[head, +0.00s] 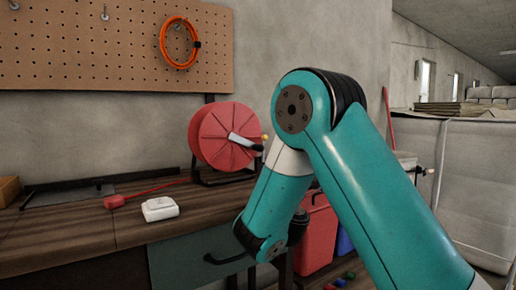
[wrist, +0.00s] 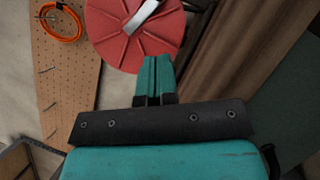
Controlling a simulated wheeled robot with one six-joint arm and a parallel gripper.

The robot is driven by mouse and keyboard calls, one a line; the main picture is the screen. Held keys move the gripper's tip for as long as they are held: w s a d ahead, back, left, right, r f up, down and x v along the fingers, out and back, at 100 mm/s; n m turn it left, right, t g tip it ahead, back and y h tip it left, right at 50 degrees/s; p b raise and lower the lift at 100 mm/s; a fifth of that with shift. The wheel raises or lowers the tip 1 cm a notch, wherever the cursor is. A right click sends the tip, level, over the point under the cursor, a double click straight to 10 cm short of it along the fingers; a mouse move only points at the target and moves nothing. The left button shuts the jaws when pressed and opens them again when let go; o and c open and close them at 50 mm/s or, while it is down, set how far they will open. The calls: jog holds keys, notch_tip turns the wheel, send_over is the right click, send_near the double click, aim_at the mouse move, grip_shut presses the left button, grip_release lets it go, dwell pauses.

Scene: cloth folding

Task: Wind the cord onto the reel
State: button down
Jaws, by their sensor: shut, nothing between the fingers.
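The red reel (head: 223,135) stands on a dark stand on the workbench, with a light crank arm and dark handle (head: 245,142) on its face. The red cord (head: 155,190) lies along the bench from the reel to a red end piece (head: 115,201) at the left. In the wrist view the reel (wrist: 125,45) shows at the top, partly hidden behind my fingers. My gripper (wrist: 154,60) is shut and empty, its fingertips overlapping the reel's lower edge in the picture. I cannot tell whether they touch it. In the head view my gripper is hidden by my arm.
A white box (head: 160,209) sits on the workbench (head: 60,240) in front of the cord. An orange coil (head: 180,43) hangs on the pegboard (head: 90,45). A red bin (head: 314,235) stands right of the bench. A dark drawer front with a handle (head: 228,259) is below the bench top.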

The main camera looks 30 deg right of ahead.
jog(key=p, duration=1.2)
send_near(255, 149)
jog(key=x, duration=0.4)
jog(key=shift+w+d, duration=0.15)
jog(key=shift+d, duration=0.1)
jog(key=shift+w+d+f+p, duration=0.1)
jog(key=shift+w+d+p, duration=0.15)
jog(key=shift+w, duration=0.4)
jog(key=shift+a, duration=0.2)
